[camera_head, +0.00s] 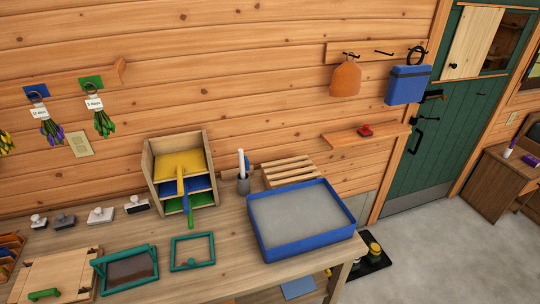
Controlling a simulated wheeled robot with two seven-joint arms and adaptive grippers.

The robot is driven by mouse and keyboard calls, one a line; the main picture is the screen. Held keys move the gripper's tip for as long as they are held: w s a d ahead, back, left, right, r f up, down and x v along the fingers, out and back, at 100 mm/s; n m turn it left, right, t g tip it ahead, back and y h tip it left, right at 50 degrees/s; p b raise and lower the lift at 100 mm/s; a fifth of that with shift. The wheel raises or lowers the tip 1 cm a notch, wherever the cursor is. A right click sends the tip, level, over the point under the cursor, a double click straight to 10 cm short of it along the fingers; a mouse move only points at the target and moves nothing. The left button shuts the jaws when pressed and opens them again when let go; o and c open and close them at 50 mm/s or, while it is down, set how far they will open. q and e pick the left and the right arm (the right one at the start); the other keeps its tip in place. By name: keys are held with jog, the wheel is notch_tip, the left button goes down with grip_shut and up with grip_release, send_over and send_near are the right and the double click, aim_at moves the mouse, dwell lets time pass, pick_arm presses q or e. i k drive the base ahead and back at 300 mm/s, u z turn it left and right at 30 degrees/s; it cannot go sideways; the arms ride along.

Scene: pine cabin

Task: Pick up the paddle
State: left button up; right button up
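No single object is plainly marked as the paddle. A wooden rack (151,172) on the bench holds flat pieces with handles jutting out front, which look like paddles: a yellow one (178,163) on top, a blue one (200,183) in the middle, and a green one (173,206) at the bottom. A grey cup (243,186) right of the rack holds a white stick-like item (240,163) and something blue. Neither of my grippers shows in the head view.
A blue tub (291,250) of grey contents stands on the bench's right, before a slatted wooden piece (289,171). Teal frames (193,236) and a wooden board (62,272) lie at the front left. Several stamps (100,215) line the back. Floor to the right is mostly clear.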

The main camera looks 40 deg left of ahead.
aim_at(241, 154)
jog(key=i, duration=1.15)
jog(key=u, duration=2)
